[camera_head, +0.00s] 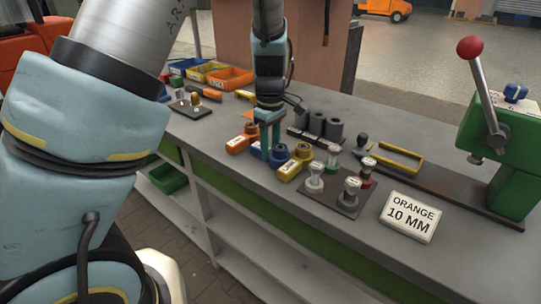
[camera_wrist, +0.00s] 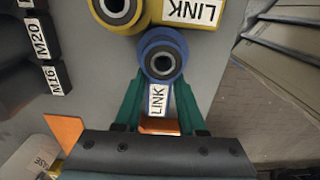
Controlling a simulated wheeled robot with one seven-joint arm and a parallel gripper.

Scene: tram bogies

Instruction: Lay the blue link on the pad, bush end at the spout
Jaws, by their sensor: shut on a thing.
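The blue link (camera_wrist: 157,97) lies between the teal fingers of my gripper (camera_wrist: 161,88) in the wrist view. Its round blue bush end, with a dark-holed metal sleeve, points away from my palm, just beyond the fingertips. The yellow link (camera_head: 294,163) lies close on the right, the orange link (camera_head: 240,142) on the left. I cannot make out the pad or a spout with certainty.
A green machine (camera_head: 505,130) with a red-knobbed lever stands at the right on a long dark base (camera_head: 435,182). A sign (camera_head: 409,217) reads "ORANGE 10 MM". A dark plate with several knobbed pieces (camera_head: 345,205) lies nearer. Dark cylinders (camera_head: 317,124) stand behind the links.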

